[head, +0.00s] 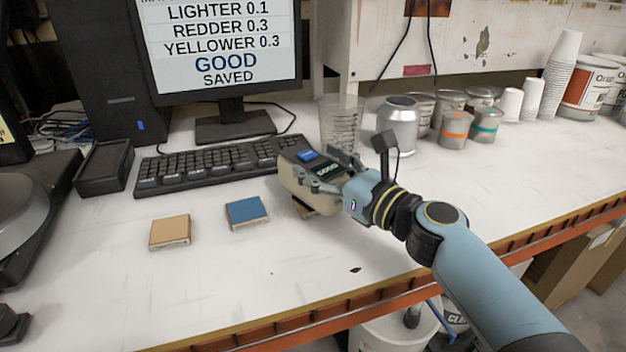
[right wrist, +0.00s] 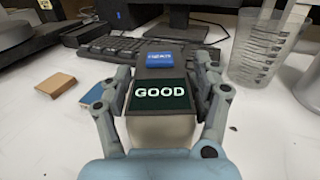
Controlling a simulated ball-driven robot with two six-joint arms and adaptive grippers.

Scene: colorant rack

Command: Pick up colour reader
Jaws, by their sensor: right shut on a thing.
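The colour reader (head: 299,180) is a beige and dark handheld box with a blue button and a small dark screen. In the right wrist view the colour reader (right wrist: 160,125) shows "GOOD" on its screen. My right gripper (head: 330,172) is shut on it, with a finger along each side in the right wrist view (right wrist: 162,95). A tan sample block shows partly beneath the reader in the head view; whether they touch I cannot tell. My left gripper is not in view.
A tan block (head: 170,232) and a blue block (head: 247,212) lie on the white bench left of the reader. A keyboard (head: 215,165) and monitor (head: 222,50) stand behind. A clear measuring cup (head: 341,125) and several cans (head: 398,122) stand behind and right. The front bench is mostly clear.

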